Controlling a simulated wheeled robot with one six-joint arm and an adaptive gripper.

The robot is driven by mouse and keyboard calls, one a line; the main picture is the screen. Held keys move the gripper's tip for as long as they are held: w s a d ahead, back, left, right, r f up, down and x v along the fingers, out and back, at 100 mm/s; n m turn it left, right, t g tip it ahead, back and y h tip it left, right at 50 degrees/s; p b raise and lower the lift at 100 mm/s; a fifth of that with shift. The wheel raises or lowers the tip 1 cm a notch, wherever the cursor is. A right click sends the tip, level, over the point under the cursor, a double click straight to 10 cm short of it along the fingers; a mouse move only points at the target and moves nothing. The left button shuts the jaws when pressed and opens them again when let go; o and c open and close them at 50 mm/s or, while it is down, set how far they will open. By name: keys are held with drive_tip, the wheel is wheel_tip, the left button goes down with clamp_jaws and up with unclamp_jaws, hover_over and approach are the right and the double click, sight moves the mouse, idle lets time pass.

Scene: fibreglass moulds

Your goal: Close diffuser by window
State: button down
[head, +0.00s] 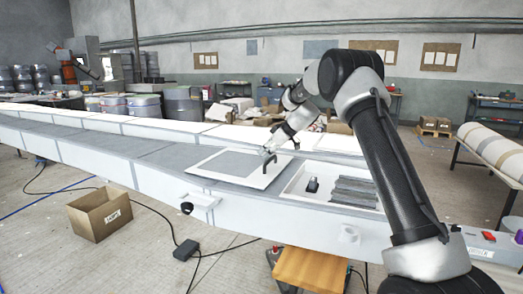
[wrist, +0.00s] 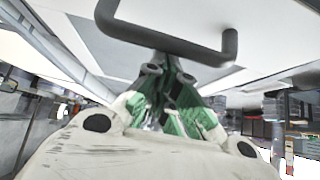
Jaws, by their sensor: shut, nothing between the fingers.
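A white-framed panel with a grey centre (head: 235,165), which I take for the diffuser, lies on top of the long white bench. A dark bar handle (head: 267,163) stands up at its right side. The handle (wrist: 185,47) also shows large at the top of the wrist view. To the right of the panel is an open bay (head: 297,183) in the bench top. My gripper (head: 269,150) is at the handle; in the wrist view its fingers (wrist: 163,65) are shut with their tips by the bar. I cannot tell whether they touch it. No window shows.
The bay holds a small black object (head: 312,185) and grey corrugated pieces (head: 354,191). A cardboard box (head: 99,214) and a black box (head: 186,250) with cables are on the floor. A wooden stool (head: 310,268) stands in front of the bench. A fabric roll (head: 494,150) is at right.

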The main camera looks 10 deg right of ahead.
drive_tip(key=shift+s+d, duration=0.15)
drive_tip(key=shift+d, duration=0.05)
drive_tip(key=s+d, duration=0.8)
drive_tip(key=d, duration=0.3)
drive_tip(key=s+d, duration=0.8)
drive_tip(key=d, duration=0.3)
drive_tip(key=s+d, duration=0.8)
drive_tip(key=d, duration=0.3)
